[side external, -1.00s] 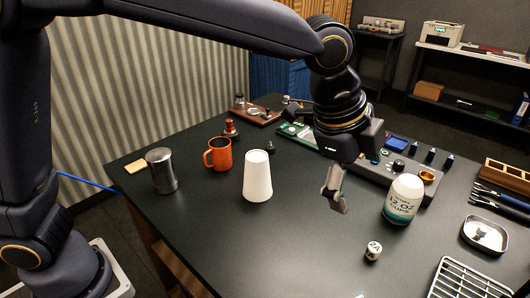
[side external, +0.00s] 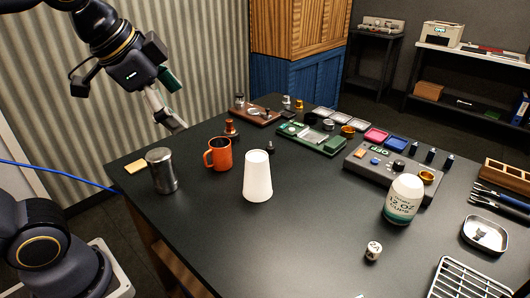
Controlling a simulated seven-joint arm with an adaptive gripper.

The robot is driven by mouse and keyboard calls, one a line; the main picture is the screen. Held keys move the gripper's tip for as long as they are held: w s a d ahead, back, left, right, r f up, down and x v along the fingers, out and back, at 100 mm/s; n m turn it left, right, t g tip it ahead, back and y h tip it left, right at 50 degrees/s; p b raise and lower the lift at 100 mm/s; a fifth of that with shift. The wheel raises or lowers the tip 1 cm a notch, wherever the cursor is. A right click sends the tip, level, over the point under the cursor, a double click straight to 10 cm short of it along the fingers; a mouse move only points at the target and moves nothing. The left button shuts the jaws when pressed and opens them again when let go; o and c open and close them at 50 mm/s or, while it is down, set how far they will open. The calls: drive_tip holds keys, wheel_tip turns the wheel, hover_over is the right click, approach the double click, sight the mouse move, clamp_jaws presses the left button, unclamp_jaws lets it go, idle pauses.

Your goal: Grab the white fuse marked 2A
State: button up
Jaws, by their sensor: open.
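A small white cylinder (side external: 373,251) with a dark marking on its top stands at the front right of the black table. It looks like the white fuse, but the marking is too small to read surely. My gripper (side external: 172,118) is raised at the upper left, near the table's far left edge behind the steel cup. It is open, with nothing seen between its fingers, and is far from the white cylinder. Nothing covers the cylinder.
A white and teal jar (side external: 403,200) stands just behind the cylinder, and a wire rack (side external: 468,280) lies to its right. A white cup (side external: 257,177), orange mug (side external: 218,154) and steel cup (side external: 161,171) stand to the left. The front middle of the table is clear.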

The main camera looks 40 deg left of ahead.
drive_tip(key=s+a+f+n, duration=0.2)
drive_tip(key=s+f+n, duration=0.4)
drive_tip(key=f+n, duration=0.1)
drive_tip(key=shift+f+g, duration=0.4)
drive_tip(key=shift+f, duration=0.3)
drive_tip(key=shift+w, duration=0.1)
drive_tip(key=c, duration=0.8)
drive_tip(key=shift+o, duration=0.2)
